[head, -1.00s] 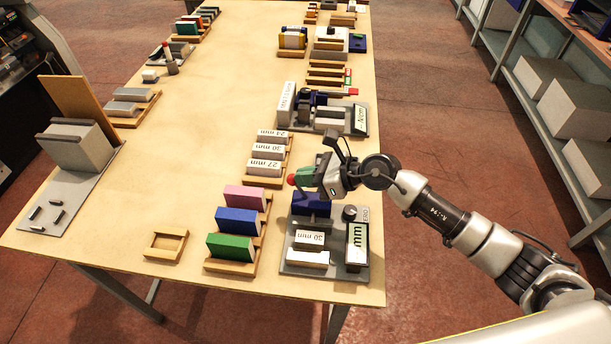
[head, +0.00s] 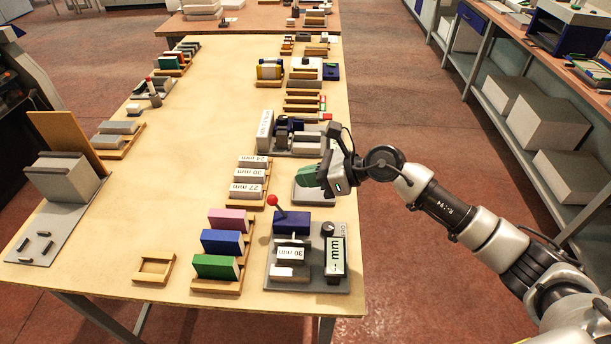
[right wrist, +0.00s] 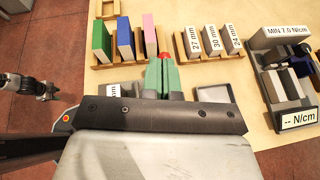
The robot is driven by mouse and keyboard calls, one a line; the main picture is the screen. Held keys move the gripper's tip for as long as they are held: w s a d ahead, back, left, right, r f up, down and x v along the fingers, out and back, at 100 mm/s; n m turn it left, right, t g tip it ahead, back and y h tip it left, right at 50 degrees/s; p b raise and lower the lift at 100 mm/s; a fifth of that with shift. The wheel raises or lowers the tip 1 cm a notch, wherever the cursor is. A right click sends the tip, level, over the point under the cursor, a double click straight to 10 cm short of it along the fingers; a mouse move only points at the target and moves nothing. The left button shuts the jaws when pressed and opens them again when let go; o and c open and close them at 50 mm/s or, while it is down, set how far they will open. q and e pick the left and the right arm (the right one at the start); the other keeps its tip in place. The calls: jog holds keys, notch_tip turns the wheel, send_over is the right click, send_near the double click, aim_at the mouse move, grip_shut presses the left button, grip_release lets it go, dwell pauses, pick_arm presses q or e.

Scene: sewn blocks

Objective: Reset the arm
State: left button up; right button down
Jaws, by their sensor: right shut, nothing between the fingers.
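My right gripper (head: 308,177) has green fingers and hangs over the right edge of the table (head: 170,200). Its fingers are shut with nothing between them; they also show in the right wrist view (right wrist: 162,76). The red ball of a lever (head: 272,200) on the blue gauge (head: 291,223) is apart from the fingertips, to their lower left in the head view. In the right wrist view the red ball shows just beyond the tips. What looks like my left gripper (right wrist: 45,89) shows small at the left of the right wrist view; its jaws are unclear. It is absent from the head view.
A rack of pink, blue and green blocks (head: 221,241) stands left of the gauge. Behind it are blocks marked in mm (head: 247,175) and an N/cm tester (head: 285,133). Floor between is clear.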

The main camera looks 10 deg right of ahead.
jog(key=s+a+r+m+t+y, duration=0.3)
jog(key=r+m+t, duration=0.4)
jog(key=m, duration=0.4)
jog(key=s+d+f+m+h, duration=0.55)
jog(key=f+m+h, duration=0.2)
jog(key=m, duration=0.75)
jog(key=s+d+f+m+h, duration=0.6)
jog(key=m+h, duration=0.3)
jog(key=m, duration=0.6)
jog(key=s+f+m+g+y, duration=0.1)
jog(key=s+f+m+g, duration=0.25)
jog(key=s, duration=0.45)
jog(key=s+f+m+g+y, duration=0.1)
jog(key=s+f+m+g, duration=0.15)
jog(key=s+g, duration=0.4)
notch_tip(320, 180, down, 29)
jog(key=s+n+b, duration=0.1)
jog(key=s+b, duration=0.1)
jog(key=b, duration=0.1)
jog(key=s+d+f+g+b, duration=0.1)
jog(key=s+d+f+b, duration=0.1)
jog(key=s+f, duration=1.4)
notch_tip(320, 180, down, 3)
jog(key=shift+s+d+r, duration=0.1)
jog(key=shift+s+d, duration=0.05)
jog(key=shift+d, duration=0.4)
